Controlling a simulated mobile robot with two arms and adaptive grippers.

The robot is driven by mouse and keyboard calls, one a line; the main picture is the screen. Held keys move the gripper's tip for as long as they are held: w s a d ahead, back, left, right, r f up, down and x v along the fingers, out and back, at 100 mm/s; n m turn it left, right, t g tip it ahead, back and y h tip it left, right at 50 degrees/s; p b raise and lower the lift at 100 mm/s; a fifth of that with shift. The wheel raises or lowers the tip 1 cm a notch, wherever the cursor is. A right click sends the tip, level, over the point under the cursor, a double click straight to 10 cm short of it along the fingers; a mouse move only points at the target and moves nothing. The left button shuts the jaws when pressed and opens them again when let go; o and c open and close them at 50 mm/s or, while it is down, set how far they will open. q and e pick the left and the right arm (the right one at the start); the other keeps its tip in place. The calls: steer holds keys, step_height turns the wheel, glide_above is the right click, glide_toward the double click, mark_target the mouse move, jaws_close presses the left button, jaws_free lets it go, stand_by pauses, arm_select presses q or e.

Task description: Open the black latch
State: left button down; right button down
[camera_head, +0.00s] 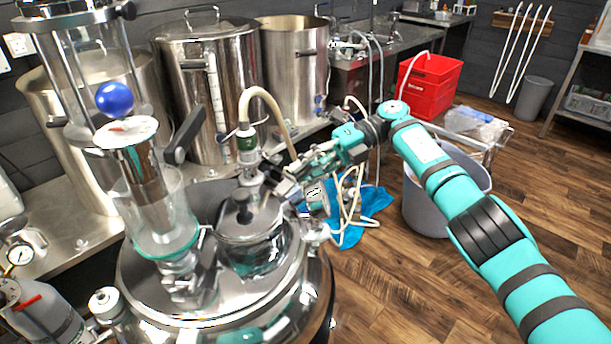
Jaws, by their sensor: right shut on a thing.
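The steel vessel (225,300) stands in front of me, with a rounded lid (255,232) on its top. My right gripper (289,180) reaches in from the right to the lid's right side. It is shut on the black latch (290,191), a small dark piece there that the fingers partly hide. How far the latch is turned cannot be made out. My left gripper is not in view.
A glass cylinder (165,215) rises from the vessel's left, and a beige hose (265,94) arches above the lid. Tall steel pots (207,75) stand behind. A grey bin (425,215) and red crate (430,85) are to the right. Open wood floor lies at lower right.

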mark_target(306, 164)
steer(key=shift+w+d+f+g+y+b, duration=0.1)
steer(key=shift+f+g+y+b, duration=0.25)
steer(key=shift+b, duration=0.3)
steer(key=shift+r, duration=0.1)
steer(key=c, duration=1.4)
jaws_free()
steer(key=shift+o, duration=0.2)
step_height(306, 164, up, 10)
steer(key=shift+f, duration=0.1)
